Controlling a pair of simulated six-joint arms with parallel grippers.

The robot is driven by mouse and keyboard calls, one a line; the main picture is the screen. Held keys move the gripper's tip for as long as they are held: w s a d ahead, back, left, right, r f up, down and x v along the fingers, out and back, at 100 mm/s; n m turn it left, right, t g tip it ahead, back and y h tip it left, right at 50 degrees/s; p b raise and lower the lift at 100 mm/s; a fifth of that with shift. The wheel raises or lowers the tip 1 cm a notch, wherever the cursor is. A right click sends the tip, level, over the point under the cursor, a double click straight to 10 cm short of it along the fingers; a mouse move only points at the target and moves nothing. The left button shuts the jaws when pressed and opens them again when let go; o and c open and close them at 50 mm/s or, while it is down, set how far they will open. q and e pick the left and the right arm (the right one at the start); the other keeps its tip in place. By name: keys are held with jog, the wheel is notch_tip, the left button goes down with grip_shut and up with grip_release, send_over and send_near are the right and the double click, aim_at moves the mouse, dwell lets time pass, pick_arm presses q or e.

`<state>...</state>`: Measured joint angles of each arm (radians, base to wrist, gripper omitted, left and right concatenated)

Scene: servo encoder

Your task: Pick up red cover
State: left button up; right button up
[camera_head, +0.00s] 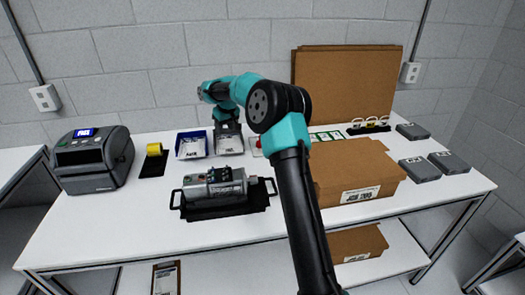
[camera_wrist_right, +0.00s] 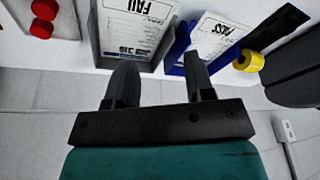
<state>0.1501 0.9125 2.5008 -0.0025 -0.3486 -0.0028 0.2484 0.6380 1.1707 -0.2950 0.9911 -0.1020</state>
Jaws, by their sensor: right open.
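Two round red covers (camera_wrist_right: 43,9) lie at the top left of the right wrist view, on a white surface, one just above the other. In the head view my right arm mostly hides that spot. My right gripper (camera_wrist_right: 160,80) is open, with nothing between its two dark fingers. It is apart from the covers, which lie to the left of its fingers in the wrist view. In the head view the right gripper (camera_head: 228,126) hangs over the back of the table, by the grey bin. My left gripper is not in view.
A grey bin (camera_head: 229,145) and a blue bin (camera_head: 191,146) hold paper labels near the right gripper. A servo device (camera_head: 215,186) sits on a black tray in front. A yellow roll (camera_head: 154,149), a printer (camera_head: 92,160) and a cardboard box (camera_head: 350,170) stand around them.

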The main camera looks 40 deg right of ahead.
jog(key=s+d+r+m+g, duration=0.1)
jog(key=s+d, duration=0.3)
jog(key=d, duration=0.4)
jog(key=s+d+r+m+g, duration=0.1)
jog(key=s+d+m, duration=0.1)
jog(key=s+d, duration=0.3)
jog(key=d, duration=0.3)
jog(key=shift+s+m+h, duration=0.15)
jog(key=shift+m+h, duration=0.25)
jog(key=f, duration=0.3)
jog(key=w+f, duration=0.1)
jog(key=f, duration=0.7)
jog(key=shift+w+d, duration=0.15)
jog(key=shift+d, duration=0.15)
jog(key=shift+f, duration=0.5)
jog(key=shift+w+d+f, duration=0.15)
jog(key=shift+w+f, duration=0.05)
jog(key=shift+f, duration=1.1)
jog(key=shift+w+d+f, duration=0.15)
jog(key=shift+f, duration=1.15)
jog(key=shift+c, duration=0.2)
